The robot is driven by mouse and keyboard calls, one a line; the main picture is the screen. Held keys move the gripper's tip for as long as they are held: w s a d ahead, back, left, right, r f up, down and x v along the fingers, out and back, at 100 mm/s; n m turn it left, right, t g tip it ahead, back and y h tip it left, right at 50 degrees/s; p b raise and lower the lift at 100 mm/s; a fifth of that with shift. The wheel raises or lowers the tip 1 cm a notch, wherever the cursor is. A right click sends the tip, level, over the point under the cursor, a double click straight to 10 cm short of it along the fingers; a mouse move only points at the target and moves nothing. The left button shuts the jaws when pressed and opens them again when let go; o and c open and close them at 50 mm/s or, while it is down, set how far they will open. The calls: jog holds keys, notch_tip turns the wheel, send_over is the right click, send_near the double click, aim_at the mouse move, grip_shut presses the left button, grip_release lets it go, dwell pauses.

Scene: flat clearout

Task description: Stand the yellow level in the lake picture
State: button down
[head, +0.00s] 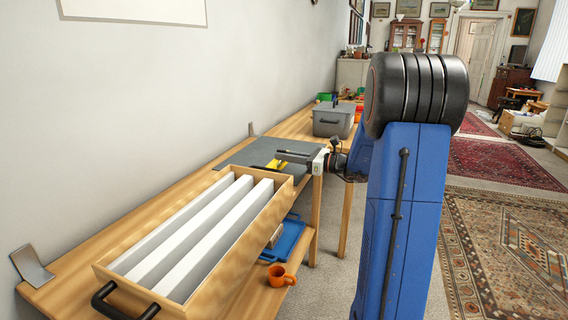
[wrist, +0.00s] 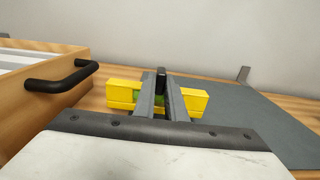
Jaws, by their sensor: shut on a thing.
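The yellow level (wrist: 122,95) lies crosswise between the fingers of my gripper (wrist: 160,88) in the wrist view, with a green vial showing beside the left finger. My gripper is shut on it near its middle. In the head view the level (head: 276,164) shows small over the grey mat, at the tip of my gripper (head: 291,155). I cannot tell whether it touches the mat. A long wooden crate (head: 238,229) with pale dividers stands nearer on the bench. No lake picture can be made out on the crate; its compartment floors are hidden.
The grey mat (head: 240,155) lies beyond the crate on the wooden bench. The crate has a black handle (wrist: 62,76) at its end. A grey lidded bin (head: 333,120) stands farther back. A blue tray (head: 290,238) and an orange mug (head: 280,277) sit on a lower shelf.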

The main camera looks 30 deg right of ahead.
notch_tip(320, 180, up, 8)
jog(key=shift+r, duration=0.1)
dwell(0.4)
